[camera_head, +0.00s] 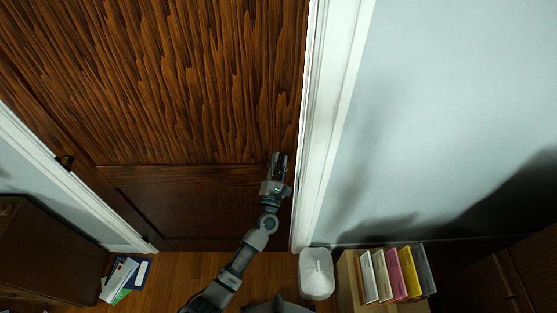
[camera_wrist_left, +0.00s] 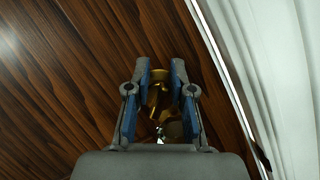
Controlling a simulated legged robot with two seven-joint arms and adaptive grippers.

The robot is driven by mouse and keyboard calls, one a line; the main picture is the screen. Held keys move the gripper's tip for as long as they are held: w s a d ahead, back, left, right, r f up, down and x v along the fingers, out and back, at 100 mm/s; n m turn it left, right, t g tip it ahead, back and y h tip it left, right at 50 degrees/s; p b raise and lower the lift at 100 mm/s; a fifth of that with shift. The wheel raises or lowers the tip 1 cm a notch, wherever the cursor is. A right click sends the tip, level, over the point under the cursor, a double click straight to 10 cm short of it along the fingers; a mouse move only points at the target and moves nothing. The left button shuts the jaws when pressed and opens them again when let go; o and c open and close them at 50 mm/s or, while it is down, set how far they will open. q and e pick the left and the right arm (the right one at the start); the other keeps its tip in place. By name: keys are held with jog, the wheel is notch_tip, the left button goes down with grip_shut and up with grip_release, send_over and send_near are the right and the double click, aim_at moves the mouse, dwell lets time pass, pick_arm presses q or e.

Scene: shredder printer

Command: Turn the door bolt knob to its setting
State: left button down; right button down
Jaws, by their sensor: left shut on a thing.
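The wooden door (camera_head: 190,90) fills the upper left of the head view, dark brown with strong grain. My left gripper (camera_head: 279,158) is at the door's right edge, by the white frame. In the left wrist view, the brass bolt knob (camera_wrist_left: 160,95) sits between the two fingers of my left gripper (camera_wrist_left: 164,78), which is shut on it. A second brass part (camera_wrist_left: 172,130) shows lower between the fingers. The knob is mostly hidden by the fingers, and its angle cannot be told. In the head view the gripper hides the knob. My right gripper is not in view.
The white door frame (camera_head: 318,110) stands right beside the gripper. A white bin (camera_head: 316,275) and a wooden holder with colored files (camera_head: 391,273) stand on the floor at the right. Papers (camera_head: 122,278) lie at lower left beside a dark cabinet (camera_head: 45,255).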

pick_arm(q)
jog(key=shift+f+m, duration=0.4)
jog(key=shift+f, duration=0.15)
jog(key=c, duration=1.2)
grip_release()
jog(key=shift+w, duration=0.1)
jog(key=shift+r, duration=0.25)
jog(key=v, duration=1.2)
